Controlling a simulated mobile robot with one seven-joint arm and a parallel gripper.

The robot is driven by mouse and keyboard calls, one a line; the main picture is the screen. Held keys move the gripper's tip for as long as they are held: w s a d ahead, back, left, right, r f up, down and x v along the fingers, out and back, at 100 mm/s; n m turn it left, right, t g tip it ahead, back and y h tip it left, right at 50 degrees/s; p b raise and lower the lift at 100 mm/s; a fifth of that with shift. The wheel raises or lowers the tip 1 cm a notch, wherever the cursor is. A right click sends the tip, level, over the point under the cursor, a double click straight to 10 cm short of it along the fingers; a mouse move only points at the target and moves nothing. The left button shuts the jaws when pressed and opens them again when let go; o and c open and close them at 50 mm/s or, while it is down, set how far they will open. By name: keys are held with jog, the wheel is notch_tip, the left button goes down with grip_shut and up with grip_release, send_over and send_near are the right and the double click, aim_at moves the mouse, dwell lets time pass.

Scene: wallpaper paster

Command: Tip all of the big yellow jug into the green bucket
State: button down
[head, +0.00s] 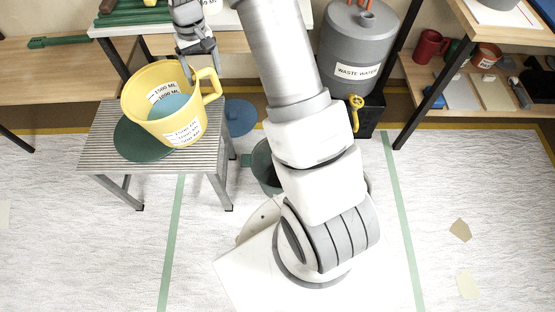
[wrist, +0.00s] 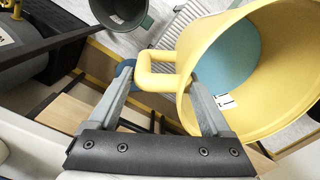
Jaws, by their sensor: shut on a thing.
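The big yellow jug (head: 136,105) is over the slatted stool at left, with blue liquid inside and white volume labels. It also shows large at right in the wrist view (wrist: 285,110). My gripper (head: 187,68) is at the jug's back edge; in the wrist view my gripper (wrist: 160,78) has a finger on each side of the jug's handle (wrist: 157,80). The head view does not settle whether the jug touches the stool. The green bucket (head: 262,168) stands on the floor right of the stool, partly hidden by my arm. It shows at the top of the wrist view (wrist: 122,10).
The stool (head: 100,150) carries a dark green round mat (head: 140,145) below the jug. A blue round thing (head: 240,117) lies behind the stool. A grey waste water tank (head: 355,50) with a yellow tap stands at the back. Shelves line the wall; the front floor is mostly clear.

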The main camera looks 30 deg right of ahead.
jog(key=s+d+f+m+b, duration=0.1)
jog(key=s+d+f, duration=0.1)
jog(key=d+f, duration=0.55)
jog(key=s+d+f+m, duration=0.1)
jog(key=d+f, duration=0.3)
jog(key=d, duration=0.7)
jog(key=s+d+f+m+b, duration=0.1)
jog(key=s+d+f, duration=0.1)
jog(key=d+f, duration=0.6)
jog(key=s+d+f+m, duration=0.1)
jog(key=s+d+f, duration=0.6)
jog(key=s+d, duration=0.2)
jog(key=s+d+f+m+b, duration=0.1)
jog(key=s+d+f+m, duration=0.1)
jog(key=s+d+f, duration=0.6)
jog(key=s+d, duration=0.2)
jog(key=s, duration=0.2)
jog(key=shift+y, duration=0.3)
jog(key=shift+d+r, duration=0.1)
